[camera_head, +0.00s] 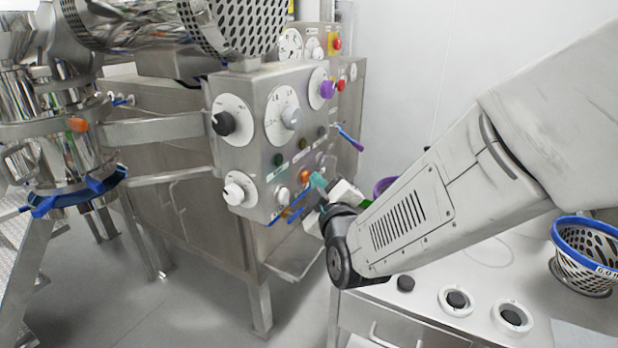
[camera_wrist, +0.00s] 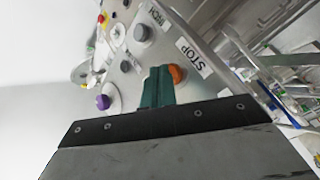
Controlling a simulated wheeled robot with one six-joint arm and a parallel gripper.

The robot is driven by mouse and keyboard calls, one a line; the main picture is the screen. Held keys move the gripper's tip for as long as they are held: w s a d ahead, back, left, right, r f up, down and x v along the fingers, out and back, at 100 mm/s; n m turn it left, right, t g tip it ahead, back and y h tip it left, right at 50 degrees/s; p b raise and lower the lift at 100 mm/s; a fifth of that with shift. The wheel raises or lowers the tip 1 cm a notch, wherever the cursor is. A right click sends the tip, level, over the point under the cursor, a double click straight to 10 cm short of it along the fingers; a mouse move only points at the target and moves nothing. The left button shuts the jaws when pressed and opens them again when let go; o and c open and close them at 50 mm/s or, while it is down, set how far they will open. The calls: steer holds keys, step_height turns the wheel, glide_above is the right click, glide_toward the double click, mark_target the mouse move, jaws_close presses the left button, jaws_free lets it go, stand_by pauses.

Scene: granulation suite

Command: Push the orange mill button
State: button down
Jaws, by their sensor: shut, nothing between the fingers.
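The orange button (camera_head: 304,176) sits low on the front of the grey metal control panel (camera_head: 252,165). In the wrist view the orange button (camera_wrist: 178,74) shows just right of my fingertips, beside a STOP label (camera_wrist: 194,58), and is partly covered by them. My gripper (camera_head: 318,181) has teal fingers and is shut and empty, close to the panel just right of the button. In the wrist view my gripper (camera_wrist: 158,72) points at the panel. I cannot tell whether the fingertips touch the button.
Blue-handled tools (camera_head: 291,211) hang below the buttons. A steel counter stands at the lower right with a blue-rimmed basket (camera_head: 586,262).

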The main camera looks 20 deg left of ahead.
steer(key=shift+s+d, duration=0.1)
steer(key=shift+d, duration=0.6)
steer(key=d, duration=0.5)
steer(key=shift+s, duration=0.2)
stand_by(0.5)
